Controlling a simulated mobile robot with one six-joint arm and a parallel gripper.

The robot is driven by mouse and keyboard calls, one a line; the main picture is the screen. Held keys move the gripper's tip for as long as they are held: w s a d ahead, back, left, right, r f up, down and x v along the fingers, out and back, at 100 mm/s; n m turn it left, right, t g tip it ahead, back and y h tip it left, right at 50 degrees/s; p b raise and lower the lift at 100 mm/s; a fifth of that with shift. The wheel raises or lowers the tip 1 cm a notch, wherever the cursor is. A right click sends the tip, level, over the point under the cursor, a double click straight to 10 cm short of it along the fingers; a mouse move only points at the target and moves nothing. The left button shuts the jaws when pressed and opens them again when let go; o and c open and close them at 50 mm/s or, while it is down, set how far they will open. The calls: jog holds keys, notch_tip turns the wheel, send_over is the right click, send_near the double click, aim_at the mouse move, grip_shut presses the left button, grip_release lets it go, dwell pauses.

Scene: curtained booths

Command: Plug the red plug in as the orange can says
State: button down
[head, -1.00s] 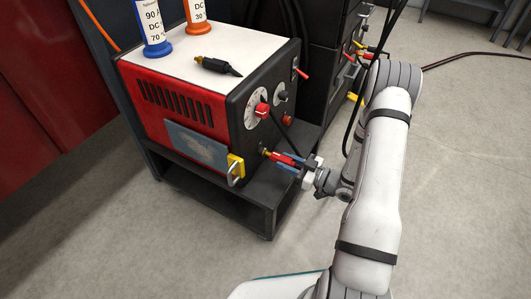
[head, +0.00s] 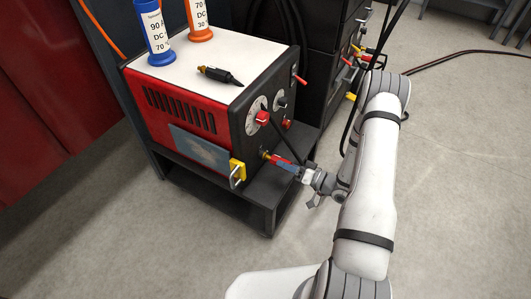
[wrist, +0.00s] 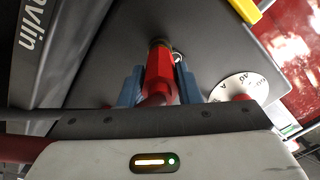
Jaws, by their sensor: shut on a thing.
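The red plug (wrist: 158,75) is between the two blue fingers of my gripper (wrist: 158,88) in the wrist view. In the head view my gripper (head: 290,167) holds the plug (head: 279,159) at the low part of the machine's front panel.
A blue can (head: 156,35) reading "90 A", "DC", "70" and a black connector (head: 219,75) are on the machine's white top. A dial with a red knob (head: 262,118) and a yellow clip (head: 238,169) are near the plug. Open floor lies right and in front.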

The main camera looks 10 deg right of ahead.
jog(key=shift+w+r+m+p, duration=0.15)
jog(key=shift+m+p, duration=0.25)
jog(key=shift+m, duration=0.5)
jog(key=c, duration=1)
grip_release()
jog(key=shift+o, duration=0.2)
